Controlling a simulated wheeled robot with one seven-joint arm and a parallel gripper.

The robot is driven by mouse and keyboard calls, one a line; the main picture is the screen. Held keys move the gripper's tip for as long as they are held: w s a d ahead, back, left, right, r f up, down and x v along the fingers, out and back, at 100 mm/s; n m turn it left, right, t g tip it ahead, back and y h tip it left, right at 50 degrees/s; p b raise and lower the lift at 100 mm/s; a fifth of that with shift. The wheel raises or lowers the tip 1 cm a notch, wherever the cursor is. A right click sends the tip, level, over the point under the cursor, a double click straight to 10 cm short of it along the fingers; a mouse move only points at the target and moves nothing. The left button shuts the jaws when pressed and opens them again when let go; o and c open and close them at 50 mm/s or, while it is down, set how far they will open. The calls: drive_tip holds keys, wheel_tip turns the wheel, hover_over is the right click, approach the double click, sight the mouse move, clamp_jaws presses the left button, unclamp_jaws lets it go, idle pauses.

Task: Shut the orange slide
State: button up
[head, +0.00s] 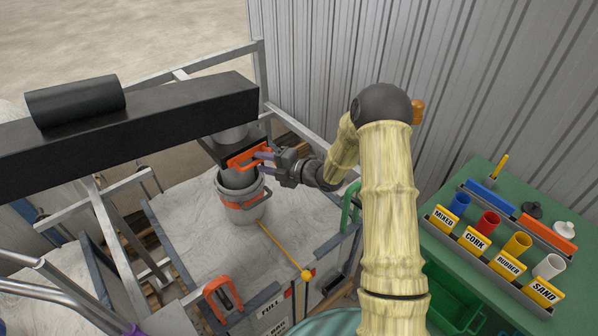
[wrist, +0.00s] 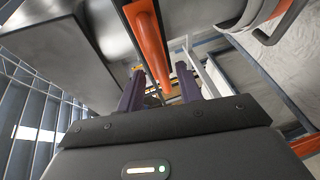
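The orange slide (head: 248,157) shows as an orange handle at the underside of the black beam, beside a grey spout (head: 232,133). My gripper (head: 266,154) is at the right end of this handle. In the wrist view, the orange handle bar (wrist: 149,42) runs down between my two dark purple fingers (wrist: 160,80). A gap shows between the bar and each finger, so the gripper looks open around it. How far the slide is pulled out cannot be told.
The black beam (head: 130,125) carries a dark roller (head: 75,101). A pale bulk bag top (head: 190,215) lies under the bucket. A second orange handle (head: 222,297) is at the front. A green bench (head: 480,180) with labelled cups stands right. A corrugated wall (head: 450,70) closes the back.

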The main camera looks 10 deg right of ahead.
drive_tip(key=b+v, duration=0.3)
drive_tip(key=v, duration=1.1)
drive_tip(key=shift+b, duration=0.35)
drive_tip(key=s+a+f+n+g+h, duration=0.1)
drive_tip(key=s+a+n+g+h, duration=0.2)
drive_tip(key=s+n, duration=0.5)
drive_tip(key=s+a+f+n+g, duration=0.1)
drive_tip(key=s+a+n+g, duration=0.2)
drive_tip(key=s+n+g, duration=0.5)
drive_tip(key=s+d+r+n+t+h, duration=0.1)
drive_tip(key=s+d+n+t+h, duration=0.1)
drive_tip(key=n, duration=1.2)
drive_tip(key=s+d+r+n+t+h, duration=0.1)
drive_tip(key=s+d+n+h, duration=0.2)
drive_tip(key=n, duration=1.1)
drive_tip(key=d+h, duration=0.2)
drive_tip(key=h, duration=0.2)
drive_tip(key=shift+s+d+r+t+h, duration=0.2)
drive_tip(key=shift+r+t+h, duration=0.1)
drive_tip(key=shift+r+t, duration=0.1)
